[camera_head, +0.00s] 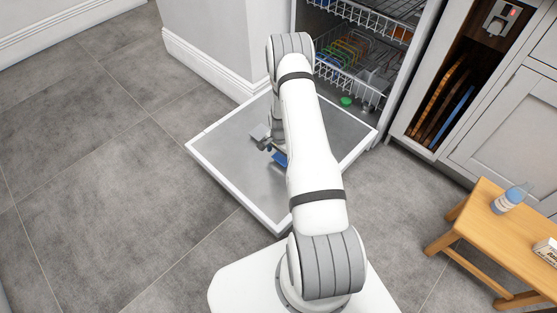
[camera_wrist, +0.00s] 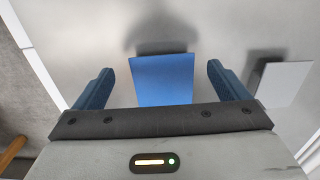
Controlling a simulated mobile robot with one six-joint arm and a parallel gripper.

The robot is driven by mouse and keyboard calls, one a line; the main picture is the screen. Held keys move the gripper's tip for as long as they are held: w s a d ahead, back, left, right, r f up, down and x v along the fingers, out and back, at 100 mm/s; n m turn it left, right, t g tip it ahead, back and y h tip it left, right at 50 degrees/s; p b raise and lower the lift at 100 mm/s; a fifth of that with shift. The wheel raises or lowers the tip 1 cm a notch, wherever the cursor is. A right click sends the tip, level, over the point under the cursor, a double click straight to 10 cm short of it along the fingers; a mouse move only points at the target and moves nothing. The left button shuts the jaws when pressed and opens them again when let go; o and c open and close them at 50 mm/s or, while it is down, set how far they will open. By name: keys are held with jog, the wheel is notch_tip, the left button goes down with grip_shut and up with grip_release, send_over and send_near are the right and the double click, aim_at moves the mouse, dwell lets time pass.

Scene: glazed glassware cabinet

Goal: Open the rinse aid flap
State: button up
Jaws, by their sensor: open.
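The dishwasher door (camera_head: 228,165) lies folded down flat, its inner metal face up. A blue square flap (camera_wrist: 162,82) is on that face; part of it also shows in the head view (camera_head: 281,159), beside my arm. A grey square plate (camera_wrist: 284,83) sits to its right in the wrist view, casting a shadow; it shows in the head view too (camera_head: 259,132). My gripper (camera_wrist: 160,70) is open above the door, its two blue fingers on either side of the blue flap with gaps. Its near edge is hidden by the gripper body. I cannot tell whether the flap is ajar.
Dishwasher racks (camera_head: 345,50) with coloured items stand behind the door. A green item (camera_head: 346,101) lies near the door's inner end. A wooden stool (camera_head: 490,235) with a bottle (camera_head: 508,200) stands at right. Cabinets adjoin the dishwasher. The floor at left is clear.

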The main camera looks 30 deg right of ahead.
jog(key=shift+f, duration=0.9)
jog(key=shift+c, duration=0.4)
